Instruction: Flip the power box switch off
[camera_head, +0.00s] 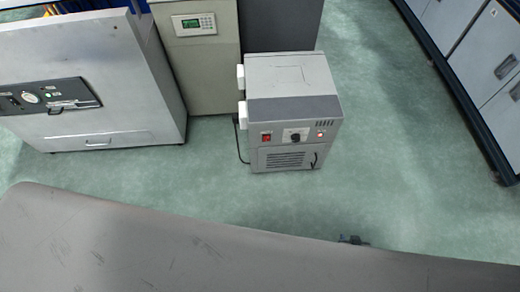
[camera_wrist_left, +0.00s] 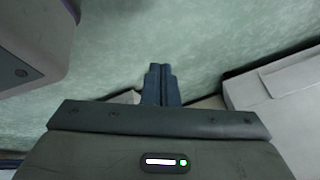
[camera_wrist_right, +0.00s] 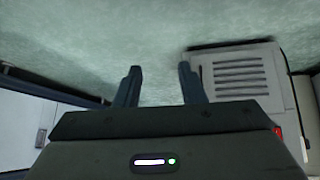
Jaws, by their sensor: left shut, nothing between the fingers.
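The grey power box (camera_head: 292,112) stands on the floor in the middle of the head view. Its front has a red switch (camera_head: 266,138) at left, a black knob, a lit red lamp and a vent grille. The switch's position is too small to tell. In the right wrist view the box (camera_wrist_right: 237,72) is on the right, with its grille visible. My right gripper (camera_wrist_right: 158,84) is open and empty, beside the box and apart from it. Only its dark tip (camera_head: 353,240) shows in the head view. My left gripper (camera_wrist_left: 161,72) is shut and empty, over the floor.
A large grey cabinet (camera_head: 90,60) stands at left, and a beige cabinet (camera_head: 200,60) with a green display stands behind the box. Grey cabinets (camera_head: 475,60) line the right side. Green floor (camera_head: 400,160) is clear between the box and the right cabinets.

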